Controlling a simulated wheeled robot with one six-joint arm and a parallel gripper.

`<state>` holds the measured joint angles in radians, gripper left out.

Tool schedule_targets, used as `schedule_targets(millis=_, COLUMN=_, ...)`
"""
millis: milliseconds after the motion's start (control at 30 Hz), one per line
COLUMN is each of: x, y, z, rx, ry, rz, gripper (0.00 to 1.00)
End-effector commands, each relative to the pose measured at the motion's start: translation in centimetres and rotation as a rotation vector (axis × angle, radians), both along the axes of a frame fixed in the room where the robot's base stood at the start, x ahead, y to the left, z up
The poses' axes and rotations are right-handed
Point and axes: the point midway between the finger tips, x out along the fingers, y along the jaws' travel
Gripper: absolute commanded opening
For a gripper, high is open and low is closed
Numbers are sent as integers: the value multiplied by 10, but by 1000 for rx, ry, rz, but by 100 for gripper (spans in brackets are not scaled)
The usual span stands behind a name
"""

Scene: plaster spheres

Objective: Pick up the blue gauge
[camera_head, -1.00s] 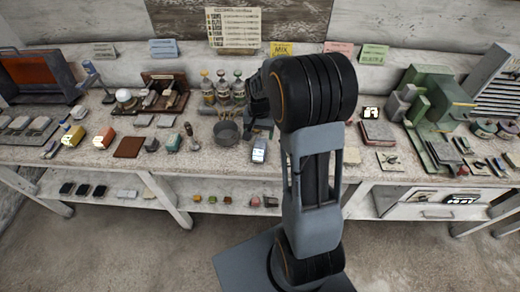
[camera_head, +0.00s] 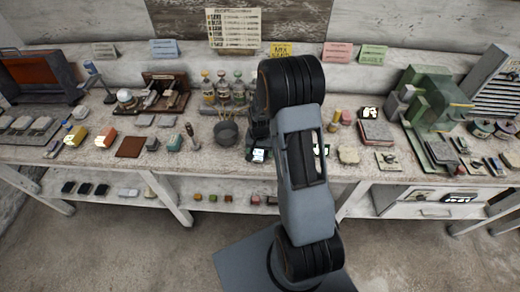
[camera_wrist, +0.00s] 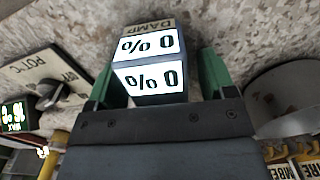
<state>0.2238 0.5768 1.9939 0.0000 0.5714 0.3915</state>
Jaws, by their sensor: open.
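The gauge (camera_wrist: 150,82) has lit white faces reading "% 0" and a "DAMP" label on its far end. In the wrist view it sits between the two green-padded fingers of my gripper (camera_wrist: 160,72), which is open. A finger is on each side of the gauge; I cannot tell whether either touches it. In the head view the gauge (camera_head: 258,155) shows as a small bright display at the bench's front part, mostly hidden by my arm. Little of its blue casing is visible.
A dark bowl (camera_head: 226,133) stands left of the gauge on the speckled bench (camera_head: 215,160). In the wrist view, a plate with a dark knob (camera_wrist: 48,92) and a lit green display (camera_wrist: 14,116) lie at left. A grey round object (camera_wrist: 292,100) is at right.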

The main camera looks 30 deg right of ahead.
Motion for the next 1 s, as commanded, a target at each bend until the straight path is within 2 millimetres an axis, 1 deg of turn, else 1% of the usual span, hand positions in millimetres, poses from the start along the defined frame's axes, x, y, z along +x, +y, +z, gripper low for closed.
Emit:
schedule_targets(millis=700, x=0, y=0, z=-4, rx=0, ry=0, rz=0, gripper=76)
schedule_targets(millis=1000, x=0, y=0, z=-3, rx=0, ry=0, rz=0, gripper=47)
